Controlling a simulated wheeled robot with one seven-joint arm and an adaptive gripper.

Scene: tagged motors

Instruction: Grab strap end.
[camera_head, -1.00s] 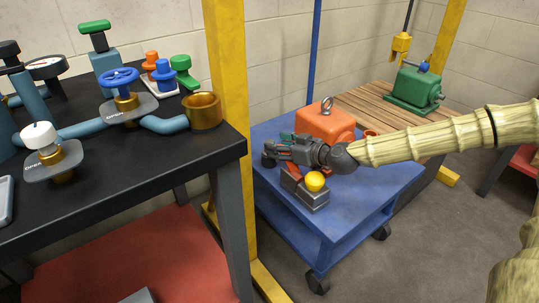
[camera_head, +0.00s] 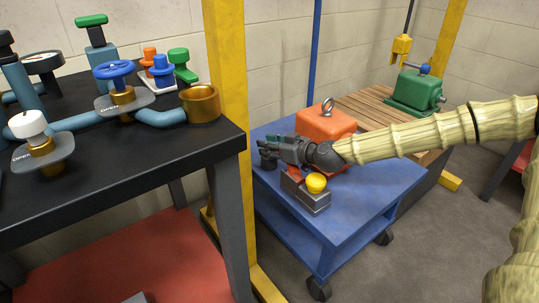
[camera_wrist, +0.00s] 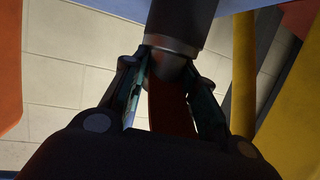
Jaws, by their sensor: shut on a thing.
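A dark red strap end (camera_wrist: 170,105) shows between my fingers in the wrist view. My gripper (camera_wrist: 168,90) is shut on it, with a finger on each side. A dark cylinder with a grey band (camera_wrist: 180,25) lies just past the fingertips; I cannot tell whether it touches them. In the head view my gripper (camera_head: 272,149) points left, in front of the orange motor (camera_head: 325,121) with a metal lifting eye. The strap there is mostly hidden by my gripper and wrist.
The blue cart (camera_head: 345,220) carries the motor and a grey block with a yellow knob (camera_head: 316,183) just below my wrist. A yellow post (camera_head: 231,110) stands left of the cart, beside the black valve bench (camera_head: 120,160). A green motor (camera_head: 413,92) sits on a wooden pallet behind.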

